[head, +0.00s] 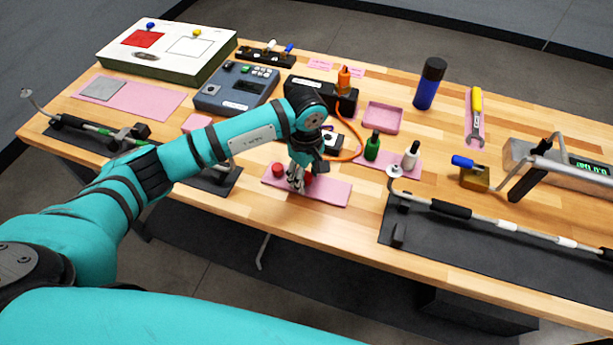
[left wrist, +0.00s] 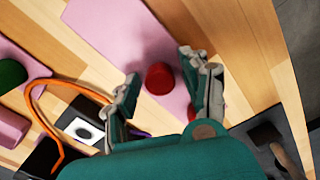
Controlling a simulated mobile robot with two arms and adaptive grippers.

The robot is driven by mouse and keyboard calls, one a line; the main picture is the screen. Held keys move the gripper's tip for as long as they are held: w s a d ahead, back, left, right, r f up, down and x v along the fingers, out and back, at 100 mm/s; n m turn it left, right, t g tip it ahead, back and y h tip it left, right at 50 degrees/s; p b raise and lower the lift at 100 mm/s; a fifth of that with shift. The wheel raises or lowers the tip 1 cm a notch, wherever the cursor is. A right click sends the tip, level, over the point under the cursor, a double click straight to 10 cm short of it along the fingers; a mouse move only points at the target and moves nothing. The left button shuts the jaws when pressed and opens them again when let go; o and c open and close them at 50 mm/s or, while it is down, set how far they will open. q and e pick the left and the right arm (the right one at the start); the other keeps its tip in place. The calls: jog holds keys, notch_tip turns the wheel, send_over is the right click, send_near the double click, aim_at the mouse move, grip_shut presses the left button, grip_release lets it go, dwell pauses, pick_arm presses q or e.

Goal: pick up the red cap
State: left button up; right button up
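My left gripper (head: 296,184) is over the pink mat (head: 334,193) at the table's front edge. One red cap (head: 278,169) shows just left of the fingers in the head view. A second red cap (head: 308,178) is partly behind them. In the left wrist view the fingers of my left gripper (left wrist: 160,67) are spread apart, with nothing held. One red cap (left wrist: 159,79) shows in the gap between them on the pink mat (left wrist: 115,30). Another red piece (left wrist: 191,112) is mostly hidden by the right-hand finger. My right gripper is not in view.
An orange cable (head: 352,153) loops behind the gripper. A green bottle (head: 372,146) and a white bottle (head: 411,155) stand to the right. A dark mat (head: 450,245) with a long rod lies at the front right. A blue-grey device (head: 236,92) stands behind my arm.

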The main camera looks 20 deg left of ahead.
pick_arm(q)
jog(key=c, duration=0.7)
jog(key=shift+o, duration=0.2)
jog(key=shift+r, duration=0.15)
jog(key=shift+w+r+b, duration=0.1)
jog(key=shift+r+b, duration=0.5)
jog(key=shift+s+a+r+b, duration=0.1)
jog(key=shift+s+r+b, duration=0.1)
jog(key=shift+r+b, duration=0.25)
jog(key=shift+s+a+r+b, duration=0.15)
jog(key=shift+r+b, duration=0.1)
jog(key=shift+r, duration=0.25)
jog(key=s+a+r+b, duration=0.1)
jog(key=s+a+b, duration=0.4)
jog(key=s, duration=0.8)
jog(key=shift+s+a+r, duration=0.35)
jog(key=shift+s+a, duration=0.05)
jog(key=shift+a, duration=0.55)
